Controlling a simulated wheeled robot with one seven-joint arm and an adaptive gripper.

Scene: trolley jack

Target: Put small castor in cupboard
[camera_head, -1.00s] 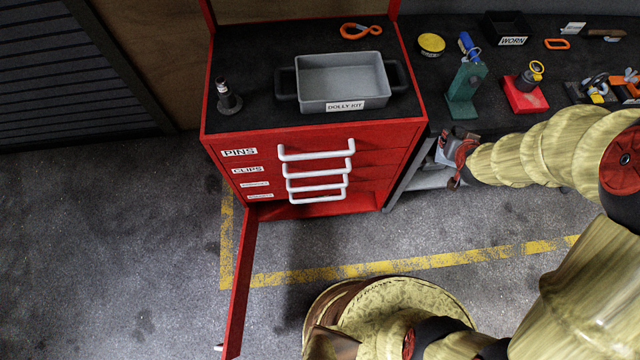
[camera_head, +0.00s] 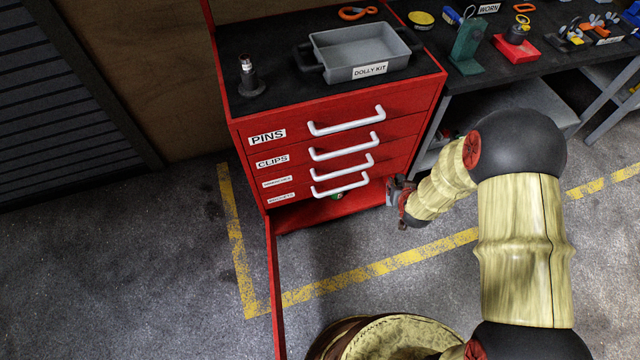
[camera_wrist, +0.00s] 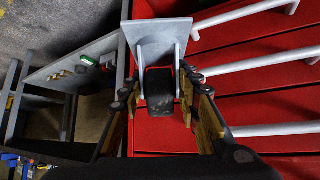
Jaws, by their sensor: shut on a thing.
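The small castor has a grey plate (camera_wrist: 155,38) and a dark wheel (camera_wrist: 160,92) in a grey fork. In the wrist view it sits between the fingers of my gripper (camera_wrist: 158,100), which is shut on it. In the head view my gripper (camera_head: 402,200) is just right of the red cabinet's lower front; the castor is hard to make out there. The cupboard (camera_head: 300,217) is the low compartment beneath the drawers. Its red door (camera_head: 276,290) stands open, swung out at the left. A small greenish thing (camera_head: 337,196) shows inside, partly hidden by a handle.
Drawers with white handles (camera_head: 347,122) are shut above the cupboard. A grey dolly kit tray (camera_head: 345,68) and a dark upright part (camera_head: 250,80) stand on the cabinet top. A workbench (camera_head: 545,60) with tools is at right.

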